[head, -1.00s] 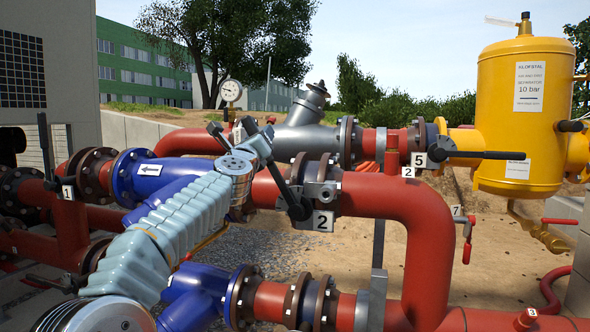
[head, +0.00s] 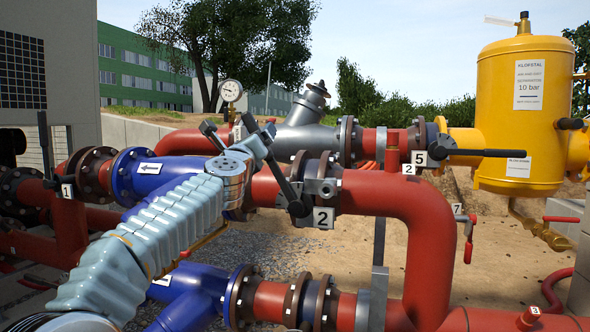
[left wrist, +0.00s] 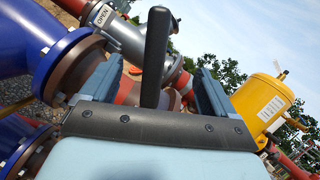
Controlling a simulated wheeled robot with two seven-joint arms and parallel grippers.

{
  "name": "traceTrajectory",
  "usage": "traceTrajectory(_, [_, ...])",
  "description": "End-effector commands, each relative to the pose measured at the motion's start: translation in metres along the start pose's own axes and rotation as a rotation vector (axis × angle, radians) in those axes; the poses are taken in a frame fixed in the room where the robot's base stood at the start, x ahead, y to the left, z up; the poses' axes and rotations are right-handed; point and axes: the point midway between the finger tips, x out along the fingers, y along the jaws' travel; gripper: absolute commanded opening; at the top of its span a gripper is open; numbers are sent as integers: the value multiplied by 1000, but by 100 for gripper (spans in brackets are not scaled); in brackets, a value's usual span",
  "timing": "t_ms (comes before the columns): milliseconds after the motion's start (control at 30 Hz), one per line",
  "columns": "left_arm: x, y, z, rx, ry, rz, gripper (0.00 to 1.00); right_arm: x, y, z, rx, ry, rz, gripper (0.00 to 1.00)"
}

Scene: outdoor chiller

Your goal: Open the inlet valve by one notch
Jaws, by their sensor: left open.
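The valve tagged 2 (head: 321,191) sits on the red pipe in the middle of the head view. Its black lever (head: 283,181) leans up and to the left from the valve body. No label reading "inlet" is legible. My left gripper (head: 240,132) is at the upper end of this lever, with its jaws open. In the left wrist view the black lever (left wrist: 156,52) stands upright between the two open fingers (left wrist: 157,88), with space visible on both sides. The lever's lower part is hidden behind the gripper body there. My right gripper is not in view.
A grey strainer (head: 303,123) and the valve tagged 5 (head: 440,149), with a level black lever, lie behind. A yellow tank (head: 522,75) stands at right. Blue flanged pipes (head: 150,172) lie close around my left arm. A pressure gauge (head: 231,91) rises behind the gripper.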

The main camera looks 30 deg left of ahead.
Motion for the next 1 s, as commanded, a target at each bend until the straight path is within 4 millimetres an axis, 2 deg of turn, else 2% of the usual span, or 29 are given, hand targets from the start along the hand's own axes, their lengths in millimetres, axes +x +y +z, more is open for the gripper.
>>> traceTrajectory(100, [-16,2,-2,0,-1,0,89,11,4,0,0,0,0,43])
traceTrajectory(300, [-33,0,-1,0,-1,0,89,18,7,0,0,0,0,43])
traceTrajectory(700, [-34,0,0,0,0,0,89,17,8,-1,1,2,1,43])
traceTrajectory(867, [-34,0,0,0,0,0,89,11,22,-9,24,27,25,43])
traceTrajectory(1000, [-69,2,-3,-2,-3,-1,89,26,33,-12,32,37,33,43])
